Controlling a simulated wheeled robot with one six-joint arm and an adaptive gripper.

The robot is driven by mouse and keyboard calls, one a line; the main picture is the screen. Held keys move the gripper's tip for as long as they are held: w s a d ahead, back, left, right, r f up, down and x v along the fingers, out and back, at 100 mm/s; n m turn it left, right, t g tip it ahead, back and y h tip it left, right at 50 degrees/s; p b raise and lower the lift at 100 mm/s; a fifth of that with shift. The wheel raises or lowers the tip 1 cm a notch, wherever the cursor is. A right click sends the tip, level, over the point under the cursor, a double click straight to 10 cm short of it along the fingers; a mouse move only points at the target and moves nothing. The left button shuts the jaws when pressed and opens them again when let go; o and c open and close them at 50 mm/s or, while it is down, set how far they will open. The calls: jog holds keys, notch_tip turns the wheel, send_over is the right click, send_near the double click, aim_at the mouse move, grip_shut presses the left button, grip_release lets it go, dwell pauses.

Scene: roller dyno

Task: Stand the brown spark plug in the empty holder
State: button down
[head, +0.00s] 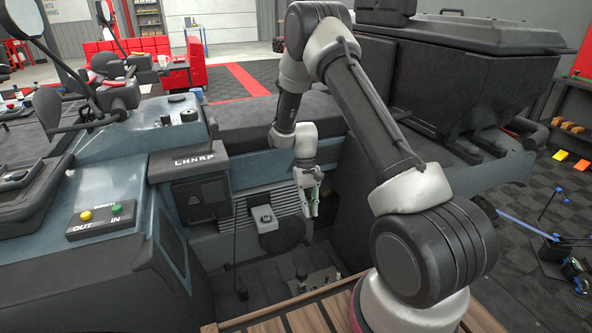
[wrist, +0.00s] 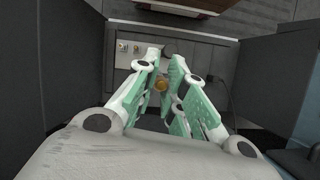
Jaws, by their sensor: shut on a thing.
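My gripper (head: 312,206) hangs pointing down inside the cab footwell in the head view. In the wrist view its green-padded fingers (wrist: 163,80) are shut on the brown spark plug (wrist: 161,84), which shows as a small brown-gold piece between the tips. Most of the plug is hidden by the fingers, and its tilt cannot be told. Below and apart from the gripper, a light plate (wrist: 126,60) with small fittings lies on the footwell floor; it also shows in the head view (head: 318,280). Which fitting is the empty holder is too small to tell.
A ribbed panel with a grey box (head: 264,218) and a hanging cable stands left of my gripper. A console with OUT and IN buttons (head: 101,219) is farther left. Dark walls (wrist: 262,70) close in the footwell on both sides. A slatted wooden board (head: 300,318) lies in front.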

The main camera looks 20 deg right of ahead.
jog(key=s+f+m, duration=0.1)
jog(key=s+f, duration=0.2)
jog(key=f, duration=0.3)
jog(key=s+f+m+y, duration=0.1)
jog(key=s+f+m, duration=0.15)
jog(key=f, duration=0.35)
jog(key=s+f+m, duration=0.1)
jog(key=s+f, duration=0.3)
jog(key=f, duration=0.3)
jog(key=shift+m+t+y, duration=0.4)
jog(key=shift+m+y, duration=0.05)
jog(key=shift+y, duration=0.05)
jog(key=shift+w+d+f, duration=0.1)
jog(key=shift+w+f, duration=0.4)
jog(key=shift+f, duration=1.05)
jog(key=shift+w+d+f, duration=0.1)
jog(key=shift+w+f, duration=0.35)
jog(key=shift+f, duration=1.15)
jog(key=shift+w+d+f, duration=0.1)
jog(key=shift+w+f, duration=0.4)
jog(key=shift+f, duration=1.05)
jog(key=shift+f, duration=0.2)
jog(key=shift+f, duration=0.4)
jog(key=shift+f, duration=0.1)
jog(key=shift+w+f, duration=0.1)
jog(key=shift+f, duration=0.3)
jog(key=shift+f, duration=0.2)
jog(key=shift+f, duration=0.45)
